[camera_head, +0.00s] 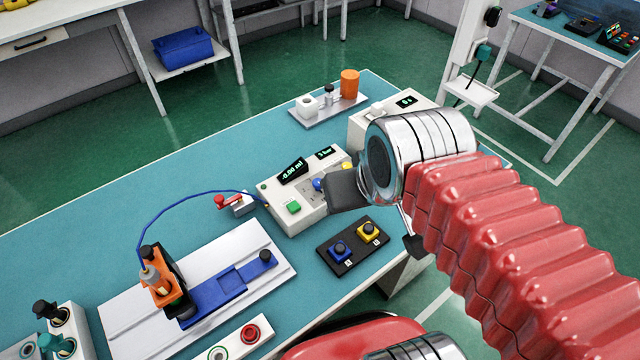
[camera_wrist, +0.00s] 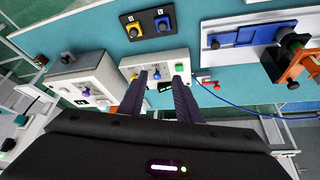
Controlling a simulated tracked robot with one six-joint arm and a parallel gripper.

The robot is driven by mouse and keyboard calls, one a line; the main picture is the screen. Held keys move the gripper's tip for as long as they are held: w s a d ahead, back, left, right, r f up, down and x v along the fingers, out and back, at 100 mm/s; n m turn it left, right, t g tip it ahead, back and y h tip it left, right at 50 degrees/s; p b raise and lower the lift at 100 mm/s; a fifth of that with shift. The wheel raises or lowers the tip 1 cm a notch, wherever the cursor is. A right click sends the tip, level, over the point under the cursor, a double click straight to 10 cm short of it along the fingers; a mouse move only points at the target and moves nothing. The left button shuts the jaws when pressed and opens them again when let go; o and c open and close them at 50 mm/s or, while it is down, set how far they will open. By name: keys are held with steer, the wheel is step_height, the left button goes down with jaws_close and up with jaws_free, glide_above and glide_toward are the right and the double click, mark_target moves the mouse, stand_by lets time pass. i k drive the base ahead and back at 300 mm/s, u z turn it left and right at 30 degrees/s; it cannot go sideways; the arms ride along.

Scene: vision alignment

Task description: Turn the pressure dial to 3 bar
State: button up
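The white control box (camera_head: 300,196) stands near the middle of the table. Its small right display (camera_head: 326,153) appears to read "3 bar", and its larger left display (camera_head: 292,170) appears to read "-0.00 ml". A blue knob (camera_head: 318,184) is on its sloped front, close to my gripper; I cannot read its pointer. A yellow knob (camera_head: 347,166) is partly hidden by my gripper. My gripper (camera_wrist: 160,75) is over the box (camera_wrist: 151,65) in the wrist view, with its two dark fingers spread apart. I cannot tell whether a finger touches a knob.
A black panel (camera_head: 335,256) with blue and yellow buttons lies in front of the box. A blue hose (camera_head: 186,196) runs left to an orange fixture (camera_head: 160,285) on a white plate. A second white box (camera_head: 362,121) stands behind my wrist. Bare table lies to the left.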

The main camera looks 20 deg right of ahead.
mark_target(315, 182)
steer(key=u, duration=0.35)
steer(key=k, duration=0.55)
steer(key=u, duration=0.85)
